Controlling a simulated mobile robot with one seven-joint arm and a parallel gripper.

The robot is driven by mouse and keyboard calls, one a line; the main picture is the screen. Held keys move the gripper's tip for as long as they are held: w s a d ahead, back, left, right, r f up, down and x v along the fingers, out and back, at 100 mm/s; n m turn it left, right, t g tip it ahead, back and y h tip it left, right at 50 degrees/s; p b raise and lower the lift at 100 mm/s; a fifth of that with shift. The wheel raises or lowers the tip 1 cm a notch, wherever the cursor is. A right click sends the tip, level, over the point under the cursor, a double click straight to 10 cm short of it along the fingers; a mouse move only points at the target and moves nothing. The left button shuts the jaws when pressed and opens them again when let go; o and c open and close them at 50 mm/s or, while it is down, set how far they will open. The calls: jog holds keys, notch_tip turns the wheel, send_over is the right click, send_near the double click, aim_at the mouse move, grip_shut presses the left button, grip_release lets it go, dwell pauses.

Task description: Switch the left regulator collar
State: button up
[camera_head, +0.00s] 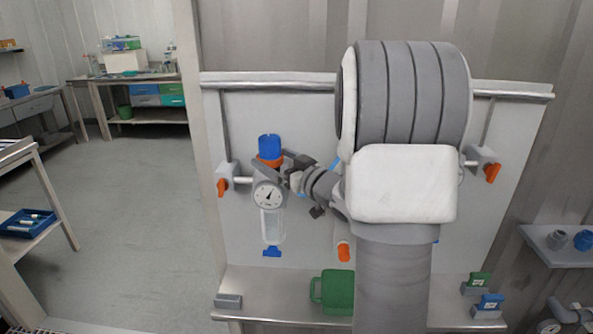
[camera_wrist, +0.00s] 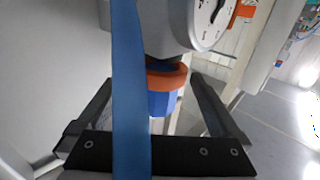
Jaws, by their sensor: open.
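The left regulator (camera_head: 268,192) is a grey body with a round gauge, mounted on the left of the upright panel. It has a blue knob (camera_head: 269,144) on top and an orange collar (camera_head: 268,161) just under the knob. My gripper (camera_head: 284,160) is open at the right side of the collar. In the wrist view the orange collar (camera_wrist: 168,79) and blue knob (camera_wrist: 163,104) show between the two spread fingers of my gripper (camera_wrist: 153,88). Contact cannot be made out. A blue strip in front hides part of the collar and knob.
Orange-handled valves stand left (camera_head: 222,183) and right (camera_head: 491,172) on the panel. A green jug (camera_head: 334,291) stands on the shelf (camera_head: 280,283) below. Floor to the left is clear.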

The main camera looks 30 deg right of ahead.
jog(key=s+d, duration=0.3)
jog(key=s, duration=1.3)
jog(key=shift+s+b, duration=0.2)
jog(key=shift+b, duration=0.2)
